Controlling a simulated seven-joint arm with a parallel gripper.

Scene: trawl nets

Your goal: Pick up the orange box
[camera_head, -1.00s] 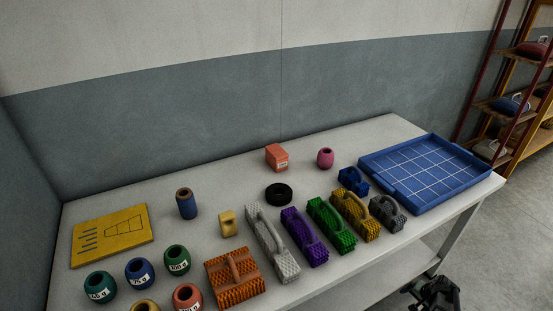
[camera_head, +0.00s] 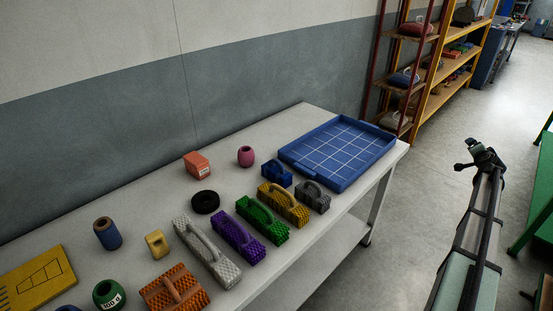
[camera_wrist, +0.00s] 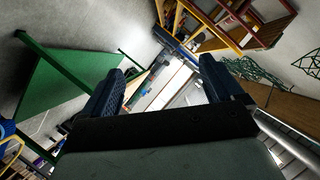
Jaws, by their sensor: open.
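The orange box (camera_head: 197,164) is a small salmon-orange block with a white label on its front. It stands upright near the back of the grey table (camera_head: 110,205), left of a pink barrel-shaped piece. My gripper (camera_wrist: 163,82) shows two dark blue fingers spread apart in the wrist view, with nothing between them. In the head view my arm (camera_head: 478,220) is at the right, beyond the table's right end and far from the box. The box is not visible in the wrist view.
A black ring (camera_head: 205,202) lies in front of the box, and the pink piece (camera_head: 246,156) is to its right. Several brush-like blocks, including a purple one (camera_head: 238,238), line the front. A blue gridded tray (camera_head: 338,152) fills the right end.

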